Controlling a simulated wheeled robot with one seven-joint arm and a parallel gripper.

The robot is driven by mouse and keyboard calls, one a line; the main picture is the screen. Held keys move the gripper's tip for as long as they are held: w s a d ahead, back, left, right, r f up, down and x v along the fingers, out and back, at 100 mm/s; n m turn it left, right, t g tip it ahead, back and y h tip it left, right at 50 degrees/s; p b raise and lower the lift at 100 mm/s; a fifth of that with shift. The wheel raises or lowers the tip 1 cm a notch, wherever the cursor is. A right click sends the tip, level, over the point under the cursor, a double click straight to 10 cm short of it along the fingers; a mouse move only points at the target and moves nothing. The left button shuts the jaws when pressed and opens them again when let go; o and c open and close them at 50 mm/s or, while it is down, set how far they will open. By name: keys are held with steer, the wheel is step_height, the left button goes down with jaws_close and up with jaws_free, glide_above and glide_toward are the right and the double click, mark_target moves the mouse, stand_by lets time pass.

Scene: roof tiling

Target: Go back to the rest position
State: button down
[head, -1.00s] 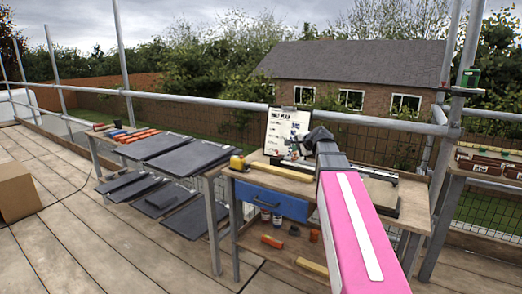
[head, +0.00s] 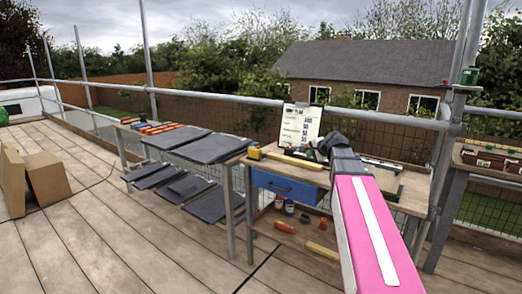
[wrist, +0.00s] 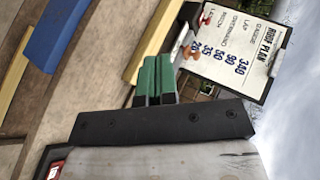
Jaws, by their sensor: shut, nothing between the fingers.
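My arm, pink with a white stripe, reaches forward over the right part of the workbench (head: 413,204) in the head view. Its dark end is by the clipboard, and the fingertips are hidden there. In the wrist view my gripper (wrist: 155,80) shows as two green fingers shut together with nothing between them. The roof plan clipboard (head: 300,126) stands at the back of the bench; in the wrist view it also shows, tilted, at the upper right (wrist: 236,52). The fingers appear apart from it.
The bench has a blue drawer (head: 285,187) and a lower shelf with small pots and orange items. Dark slates (head: 178,140) lie on a rack to its left. Cardboard boxes (head: 47,178) stand far left. Scaffold rails run behind. The plank deck (head: 150,240) is clear at front left.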

steer(key=s+f+n+g, duration=0.1)
steer(key=f, duration=0.2)
steer(key=s+a+f+n+g, duration=0.1)
steer(key=s+f, duration=0.1)
steer(key=f, duration=0.2)
steer(key=s+a+f+n, duration=0.1)
steer(key=s+f, duration=0.1)
steer(key=f, duration=0.1)
steer(key=shift+s+f+g+h, duration=0.15)
steer(key=shift+f+g+h, duration=0.15)
steer(key=shift+g+h, duration=0.1)
steer(key=s+a+f+n+g+h, duration=0.1)
steer(key=s+f+n+g+h, duration=0.3)
steer(key=s+f, duration=1.7)
steer(key=f+n+g, duration=0.1)
steer(key=n+g, duration=0.2)
steer(key=n, duration=0.2)
steer(key=shift+s+f, duration=0.15)
steer(key=shift+s, duration=0.1)
